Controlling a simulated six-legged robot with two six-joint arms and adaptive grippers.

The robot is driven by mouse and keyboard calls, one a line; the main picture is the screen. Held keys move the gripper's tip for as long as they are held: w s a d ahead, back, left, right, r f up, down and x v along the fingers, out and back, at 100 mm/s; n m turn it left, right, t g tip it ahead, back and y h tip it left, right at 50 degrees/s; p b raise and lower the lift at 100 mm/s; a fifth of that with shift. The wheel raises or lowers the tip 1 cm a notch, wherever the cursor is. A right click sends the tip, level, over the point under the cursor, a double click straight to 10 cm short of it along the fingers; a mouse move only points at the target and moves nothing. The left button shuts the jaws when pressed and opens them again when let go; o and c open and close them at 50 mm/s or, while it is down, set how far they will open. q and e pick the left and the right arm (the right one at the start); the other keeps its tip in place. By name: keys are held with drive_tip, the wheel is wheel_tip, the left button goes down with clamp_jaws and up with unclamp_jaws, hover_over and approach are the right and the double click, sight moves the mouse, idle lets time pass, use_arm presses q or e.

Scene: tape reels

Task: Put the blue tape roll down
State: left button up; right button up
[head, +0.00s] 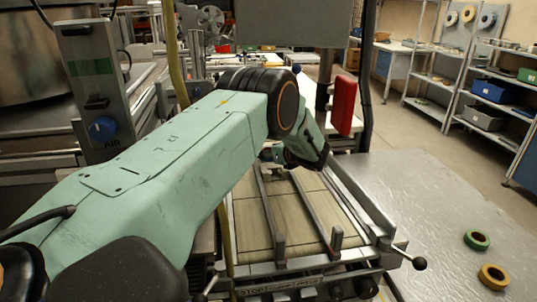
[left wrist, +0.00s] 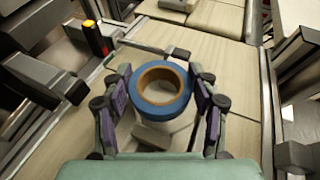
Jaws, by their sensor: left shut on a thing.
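The blue tape roll (left wrist: 161,88), with a brown core, is between the purple-padded fingers of my left gripper (left wrist: 161,95) in the left wrist view. The gripper is shut on its sides. Below the roll is the tan conveyor belt (left wrist: 220,58); I cannot tell whether the roll touches it. In the head view the same belt (head: 247,222) runs between metal guide rails. My left arm reaches over the belt's far part, and its links hide the roll and most of the gripper there. My right gripper is not in view.
A green tape roll (head: 477,240) and a yellow tape roll (head: 493,276) lie on the metal table (head: 420,200) to the right. Guide rails (head: 317,205) stand along the belt. A red box (head: 343,105) is mounted beyond it. Shelves (head: 440,85) stand at the back right.

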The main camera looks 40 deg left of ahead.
use_arm(q)
drive_tip(key=shift+d+f, duration=0.15)
drive_tip(key=shift+f, duration=0.35)
drive_tip(key=shift+w+d, duration=0.35)
drive_tip(key=shift+w, duration=0.05)
drive_tip(key=shift+s+a+f+b, duration=0.3)
drive_tip(key=shift+s+a+f, duration=0.05)
drive_tip(key=shift+a+f, duration=0.05)
drive_tip(key=o, duration=0.8)
drive_tip(key=shift+r, duration=0.1)
drive_tip(key=shift+c, duration=0.2)
drive_tip(key=o, duration=0.3)
drive_tip(key=shift+w+d, duration=0.25)
drive_tip(key=shift+d, duration=0.1)
drive_tip(key=shift+o, duration=0.2)
drive_tip(key=shift+s+a, duration=0.2)
drive_tip(key=shift+a, duration=0.1)
drive_tip(key=shift+d+r+p, duration=0.25)
drive_tip(key=shift+r+p, duration=0.15)
drive_tip(key=shift+r, duration=0.1)
drive_tip(key=v, duration=1.1)
drive_tip(key=shift+d+f, duration=0.1)
drive_tip(key=shift+d, duration=0.25)
